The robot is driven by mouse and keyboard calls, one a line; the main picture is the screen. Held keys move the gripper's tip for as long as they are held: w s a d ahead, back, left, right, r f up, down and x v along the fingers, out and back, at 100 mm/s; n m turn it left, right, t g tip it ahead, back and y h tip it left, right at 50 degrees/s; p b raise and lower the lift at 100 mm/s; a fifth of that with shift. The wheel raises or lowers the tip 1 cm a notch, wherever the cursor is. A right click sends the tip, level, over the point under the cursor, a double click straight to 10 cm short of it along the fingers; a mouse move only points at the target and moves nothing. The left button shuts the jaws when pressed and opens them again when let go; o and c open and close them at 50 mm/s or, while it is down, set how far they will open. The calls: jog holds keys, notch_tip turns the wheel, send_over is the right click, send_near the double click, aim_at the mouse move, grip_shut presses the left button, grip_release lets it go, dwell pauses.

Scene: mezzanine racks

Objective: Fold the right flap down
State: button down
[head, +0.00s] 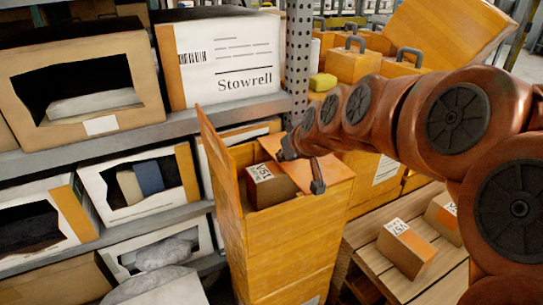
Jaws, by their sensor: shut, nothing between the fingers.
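A tall orange-yellow carton (290,235) stands open at the top in the middle of the head view. Its left flap (217,155) stands up, leaning slightly outward. An orange panel at the right of the opening, which looks like the right flap (338,172), lies low beside my gripper. A brown box with a white label (262,187) lies inside the carton. My gripper (317,187) is shut and empty, pointing down at the right part of the opening. My arm hides part of the far right side, and I cannot tell whether the gripper touches the flap.
Grey shelves (150,132) with cartons, including a white Stowrell box (224,62), stand close on the left. A wooden pallet (362,238) with small labelled boxes (407,248) lies at the right. Yellow cases (352,66) and a large tilted orange panel (445,30) are behind.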

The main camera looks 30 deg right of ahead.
jog(key=shift+f, duration=0.3)
dwell(0.4)
notch_tip(320, 180, up, 10)
jog(key=shift+r, duration=0.2)
dwell(0.4)
jog(key=s+a+r+n+g+y+p, duration=0.1)
jog(key=s+a+r+g+p, duration=0.15)
jog(key=s+a+p, duration=0.4)
jog(key=s+a+r+g+y+p, duration=0.1)
jog(key=s+a+r+g+p, duration=0.15)
jog(key=a+p, duration=0.7)
jog(key=s+r+g+p, duration=0.3)
jog(key=s+p, duration=0.5)
jog(key=p, duration=0.1)
jog(key=s+r+g+h+p, duration=0.1)
jog(key=s+r+p, duration=0.3)
jog(key=s+p, duration=0.4)
jog(key=shift+s+a+g+p, duration=0.35)
jog(key=shift+a+g, duration=0.1)
jog(key=shift+g, duration=0.45)
